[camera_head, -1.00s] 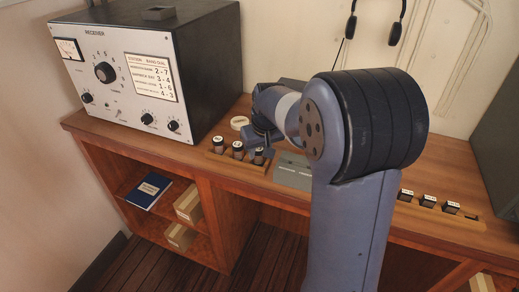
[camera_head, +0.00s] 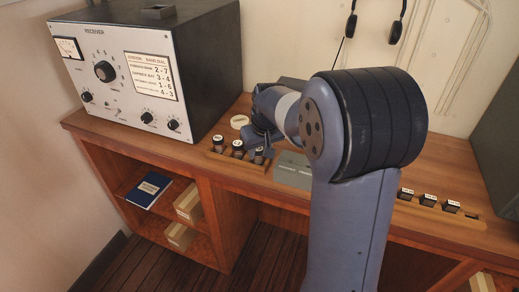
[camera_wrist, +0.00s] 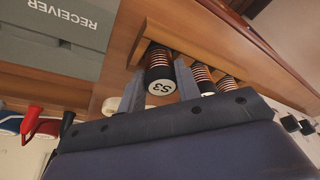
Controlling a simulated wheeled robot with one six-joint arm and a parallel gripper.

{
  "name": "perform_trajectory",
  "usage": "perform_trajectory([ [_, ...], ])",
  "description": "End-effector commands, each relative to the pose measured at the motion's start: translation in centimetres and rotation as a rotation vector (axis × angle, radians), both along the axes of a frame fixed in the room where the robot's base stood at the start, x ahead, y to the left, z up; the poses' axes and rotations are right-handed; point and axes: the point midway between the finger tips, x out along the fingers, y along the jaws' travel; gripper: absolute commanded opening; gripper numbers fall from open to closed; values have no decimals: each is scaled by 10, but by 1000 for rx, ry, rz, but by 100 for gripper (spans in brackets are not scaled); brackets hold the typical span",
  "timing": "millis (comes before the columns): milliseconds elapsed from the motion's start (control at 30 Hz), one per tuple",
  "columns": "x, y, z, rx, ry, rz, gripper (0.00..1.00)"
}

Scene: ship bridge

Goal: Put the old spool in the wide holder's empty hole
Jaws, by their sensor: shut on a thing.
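My gripper (camera_wrist: 160,88) is shut on a round spool (camera_wrist: 161,72) with a white cap marked S3 and a dark, copper-banded body. The spool's far end meets the wooden holder (camera_wrist: 141,47); I cannot tell whether it is fully seated. In the head view my gripper (camera_head: 258,148) is at the right end of this left-hand holder (camera_head: 222,159), partly hidden by my wrist. Two other spools (camera_head: 218,141) (camera_head: 237,147) stand in the row. The right-hand holder (camera_head: 481,224) bears three square-topped pieces (camera_head: 428,200) and has an empty slot at its right end.
A grey box (camera_head: 293,170) lies just right of the left holder, and its RECEIVER label shows in the wrist view (camera_wrist: 62,28). A white round disc (camera_head: 239,121) lies behind the spools. The large receiver (camera_head: 150,75) stands at left. My arm hides the desk's middle.

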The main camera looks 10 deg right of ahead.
Motion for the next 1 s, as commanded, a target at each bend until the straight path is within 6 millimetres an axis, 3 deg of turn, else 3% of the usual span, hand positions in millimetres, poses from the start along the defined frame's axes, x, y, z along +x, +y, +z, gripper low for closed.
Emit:
perform_trajectory([
  [700, 0, 0, -1, 0, 0, 0, 9],
  [733, 0, 0, -1, 0, 0, 0, 33],
  [1000, 0, 0, -1, 0, 0, 0, 55],
])
